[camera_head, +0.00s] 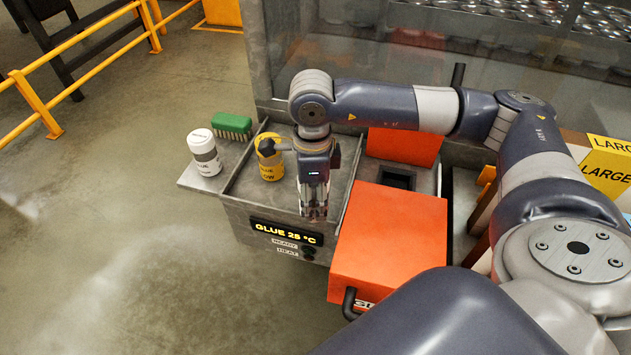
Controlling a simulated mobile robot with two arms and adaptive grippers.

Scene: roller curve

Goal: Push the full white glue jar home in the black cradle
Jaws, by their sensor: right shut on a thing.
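A white glue jar (204,153) with a grey label stands upright on a metal side shelf, left of the glue station. A yellow jar (270,167) marked LOW stands in the station's metal tray, partly behind a black knob (266,148) on a short bar. My right gripper (314,212) points down at the front of the tray, right of the yellow jar and apart from the white jar. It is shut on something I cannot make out. I cannot clearly pick out the black cradle. My left gripper is not in view.
A green brush (232,124) lies behind the white jar. An orange machine (390,240) with a black handle stands right of the tray. A display (286,232) reads GLUE 25 °C. Yellow LARGE boxes (606,166) are at the right. The floor at left is clear up to yellow rails (38,105).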

